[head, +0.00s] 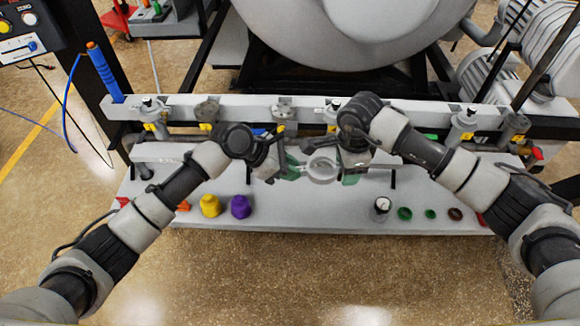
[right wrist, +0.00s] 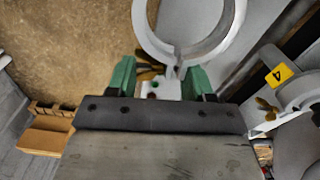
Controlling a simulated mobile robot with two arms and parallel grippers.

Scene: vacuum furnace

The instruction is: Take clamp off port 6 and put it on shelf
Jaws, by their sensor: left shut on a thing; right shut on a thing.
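The clamp (head: 322,180) is an open silver ring, held in mid-air over the white shelf (head: 310,218) and apart from the ports. My left gripper (head: 294,169) is shut on its left side, and my right gripper (head: 346,172) is shut on its right side. In the right wrist view the ring of the clamp (right wrist: 228,42) stands beyond the green fingers, with its hinge or screw end between them. I cannot read which post is port 6. The left gripper's contact with the clamp is small and partly hidden.
Several ports stand along the grey rail (head: 240,112); one has a yellow label 4 (right wrist: 281,74). Yellow (head: 210,206) and purple (head: 241,207) caps stand on the shelf's left part. A round gauge-like part (head: 382,206) and small rings are on its right. The shelf's middle front is clear.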

